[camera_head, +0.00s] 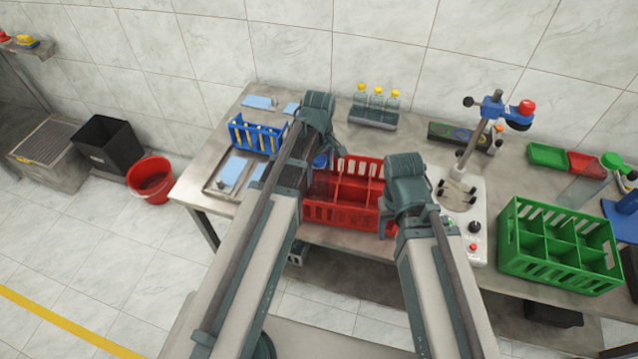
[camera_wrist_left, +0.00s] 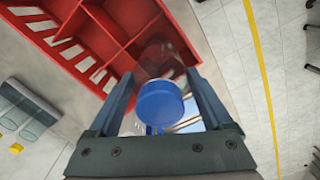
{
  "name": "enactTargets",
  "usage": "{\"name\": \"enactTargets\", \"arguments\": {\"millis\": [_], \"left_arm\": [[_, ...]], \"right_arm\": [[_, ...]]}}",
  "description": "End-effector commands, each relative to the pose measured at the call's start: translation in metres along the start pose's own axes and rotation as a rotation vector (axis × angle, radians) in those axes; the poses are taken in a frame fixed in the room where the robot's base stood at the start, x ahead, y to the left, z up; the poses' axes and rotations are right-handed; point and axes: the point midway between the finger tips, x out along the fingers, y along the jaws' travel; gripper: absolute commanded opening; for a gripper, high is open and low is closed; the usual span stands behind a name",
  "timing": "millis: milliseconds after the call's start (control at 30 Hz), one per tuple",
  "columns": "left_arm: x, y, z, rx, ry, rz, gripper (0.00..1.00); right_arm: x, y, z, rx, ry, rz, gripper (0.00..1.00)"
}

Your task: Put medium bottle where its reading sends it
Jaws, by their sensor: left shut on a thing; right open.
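My left gripper (camera_head: 326,148) is shut on a clear bottle with a blue cap (camera_head: 320,161). In the left wrist view the blue cap (camera_wrist_left: 160,103) sits between the two fingers, with the see-through body (camera_wrist_left: 160,58) beyond it. The bottle is at the left end of the red divided crate (camera_head: 345,217); I cannot tell whether its base is inside a compartment or above it. The red crate (camera_wrist_left: 118,48) looks empty in its visible compartments. My right gripper (camera_head: 392,208) is open and empty at the crate's right end. No reading is legible.
A green divided crate (camera_head: 556,273) stands at the right. A white stand (camera_head: 462,205) with a post is between the crates. A blue rack (camera_head: 257,136) is at left. A red bucket (camera_head: 151,180) and black bin (camera_head: 105,144) are on the floor.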

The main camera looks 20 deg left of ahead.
Motion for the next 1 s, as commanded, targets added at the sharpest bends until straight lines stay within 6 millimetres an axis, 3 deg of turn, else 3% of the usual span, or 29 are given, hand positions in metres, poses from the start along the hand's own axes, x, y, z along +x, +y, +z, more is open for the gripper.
{"name": "enactTargets", "arguments": {"millis": [167, 500, 933, 967, 1000], "left_arm": [[0.002, 0.000, 0.000, 0.000, 0.000, 0.000, 0.00], [0.038, 0.000, 0.000, 0.000, 0.000, 0.000, 0.00], [0.041, 0.000, 0.000, 0.000, 0.000, 0.000, 0.00], [0.041, 0.000, 0.000, 0.000, 0.000, 0.000, 0.86], [0.040, 0.000, 0.000, 0.000, 0.000, 0.000, 0.93]], "right_arm": [[0.002, 0.000, 0.000, 0.000, 0.000, 0.000, 0.57], [0.038, -0.004, -0.002, 0.001, 0.000, 0.000, 0.57], [0.041, -0.004, -0.002, 0.001, 0.000, 0.000, 0.57], [0.041, -0.004, -0.002, 0.001, 0.000, 0.000, 0.57], [0.040, -0.004, -0.002, 0.001, 0.000, 0.000, 0.57]]}}
